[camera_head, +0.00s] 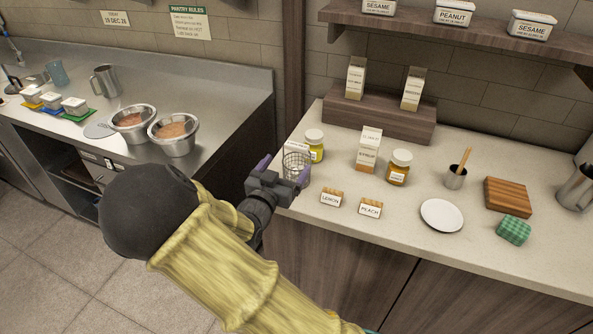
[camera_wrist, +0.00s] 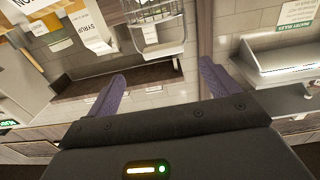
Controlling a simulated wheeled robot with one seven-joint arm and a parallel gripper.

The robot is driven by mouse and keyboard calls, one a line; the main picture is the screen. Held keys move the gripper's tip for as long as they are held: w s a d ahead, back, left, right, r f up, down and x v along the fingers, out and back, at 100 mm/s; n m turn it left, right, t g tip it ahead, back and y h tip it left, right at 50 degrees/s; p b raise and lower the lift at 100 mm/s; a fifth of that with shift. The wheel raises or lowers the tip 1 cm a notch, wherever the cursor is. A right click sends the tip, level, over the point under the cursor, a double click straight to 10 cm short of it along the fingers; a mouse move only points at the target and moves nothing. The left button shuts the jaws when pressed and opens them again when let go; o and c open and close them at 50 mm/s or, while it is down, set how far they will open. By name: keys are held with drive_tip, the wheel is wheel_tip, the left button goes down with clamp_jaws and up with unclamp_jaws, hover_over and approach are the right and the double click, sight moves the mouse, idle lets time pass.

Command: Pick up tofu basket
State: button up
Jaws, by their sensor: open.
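The tofu basket is a small wire-mesh basket (camera_head: 297,164) near the left front corner of the pale counter, partly hidden behind my gripper. It also shows at the top of the wrist view (camera_wrist: 160,45), just beyond my fingertips and roughly centred between them. My gripper (camera_head: 284,171) is open, with its two purple fingers spread on either side of the basket's line. In the wrist view, the gap between the fingers (camera_wrist: 162,78) is empty. I cannot tell from these views whether a finger touches the basket.
A yellow-labelled jar (camera_head: 315,147) stands close behind the basket. A syrup carton (camera_head: 368,150), another jar (camera_head: 399,168) and the lemon (camera_head: 330,198) and peach (camera_head: 370,209) signs are to the right. The steel counter with two bowls (camera_head: 173,134) is at left, across a gap.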

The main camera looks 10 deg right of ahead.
sight(297, 149)
drive_tip(key=x, duration=0.6)
drive_tip(key=shift+p, duration=0.35)
drive_tip(key=shift+w, duration=0.15)
drive_tip(key=p+x, duration=0.1)
drive_tip(key=x, duration=0.4)
drive_tip(key=shift+w+a, duration=0.15)
drive_tip(key=shift+w, duration=0.05)
drive_tip(key=shift+r, duration=0.1)
drive_tip(key=c, duration=1.6)
